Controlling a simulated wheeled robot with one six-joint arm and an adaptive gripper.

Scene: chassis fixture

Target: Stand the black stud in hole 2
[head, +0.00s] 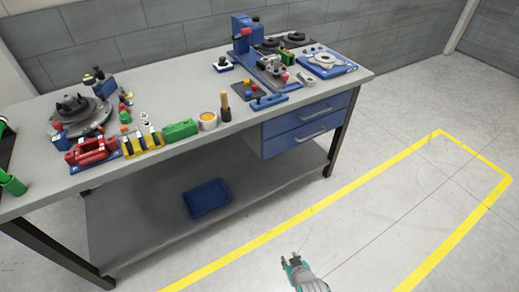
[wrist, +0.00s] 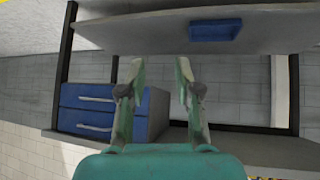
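My gripper (head: 291,262) is low in front of the bench, over the floor and well apart from the bench top. In the wrist view my gripper (wrist: 161,72) has its two fingers spread with nothing between them. I cannot single out the black stud or hole 2 at this size. A round grey fixture (head: 80,116) with dark parts on top stands at the left of the bench. A pale plate on a blue base (head: 326,62) lies at the right end.
The grey bench (head: 230,131) holds a red part (head: 91,152), a green block (head: 181,130), a tape-like roll (head: 208,121) and a blue press (head: 244,38). Blue drawers (head: 306,124) hang below. A blue bin (head: 207,198) sits on the lower shelf. The yellow-lined floor is clear.

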